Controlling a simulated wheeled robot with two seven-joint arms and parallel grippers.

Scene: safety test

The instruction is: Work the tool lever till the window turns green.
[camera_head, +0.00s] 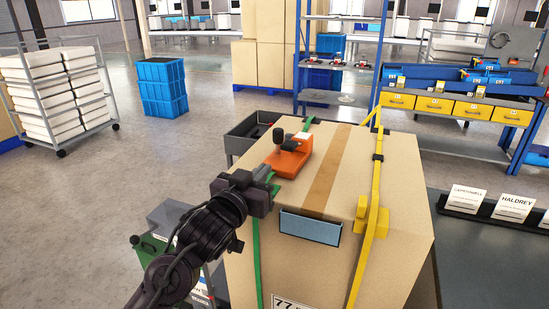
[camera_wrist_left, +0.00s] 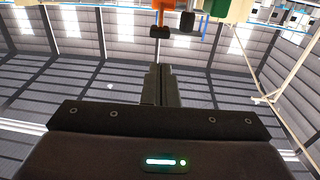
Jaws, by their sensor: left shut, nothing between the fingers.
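An orange strapping tool (camera_head: 288,160) sits on top of a big cardboard box (camera_head: 385,245), on the green strap's line. Its lever ends in a black knob (camera_head: 278,135) that stands up at the tool's left. A small pale patch shows on the tool's far end; I cannot tell whether it is the window or its colour. My left gripper (camera_head: 270,182) is shut and empty, at the box's left edge, just nearer than the tool and apart from the knob. In the left wrist view the shut fingers (camera_wrist_left: 160,72) point towards the orange tool (camera_wrist_left: 163,4) and black knob (camera_wrist_left: 160,31).
A green strap (camera_head: 256,255) and a yellow strap (camera_head: 376,180) with a yellow buckle (camera_head: 371,215) run over the box. A blue-grey panel (camera_head: 310,228) is on its front edge. A dark bin (camera_head: 250,127) stands behind. A name-card rack (camera_head: 490,208) is at right.

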